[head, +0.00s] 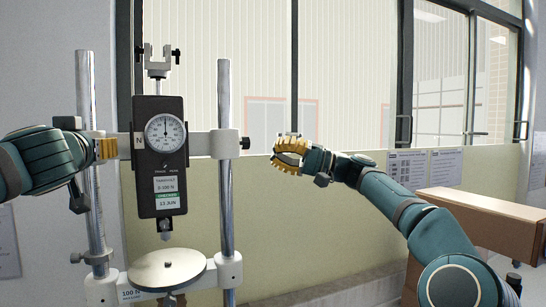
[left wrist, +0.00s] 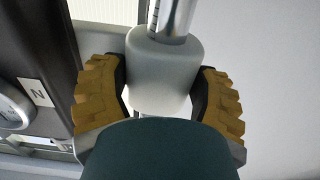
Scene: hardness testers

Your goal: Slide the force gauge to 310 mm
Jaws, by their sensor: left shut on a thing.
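The force gauge (head: 148,205) is a dark box with a round dial, mounted upright on a white crosshead (head: 215,143) between two metal posts. Its side also shows in the left wrist view (left wrist: 30,50). My left gripper (head: 106,149) is at the crosshead's left end. In the left wrist view its yellow fingers (left wrist: 165,95) are shut on the white collar (left wrist: 165,60) around the left post (head: 85,85). A few scale marks show on that post (left wrist: 172,18), but no number is readable. My right gripper (head: 281,156) is open and empty, right of the stand, apart from it.
A round white plate (head: 167,270) sits below the gauge, and a forked clamp (head: 158,62) stands above it. A black knob (head: 245,143) is on the crosshead's right end. A cardboard box (head: 480,220) lies at the right. A window is behind.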

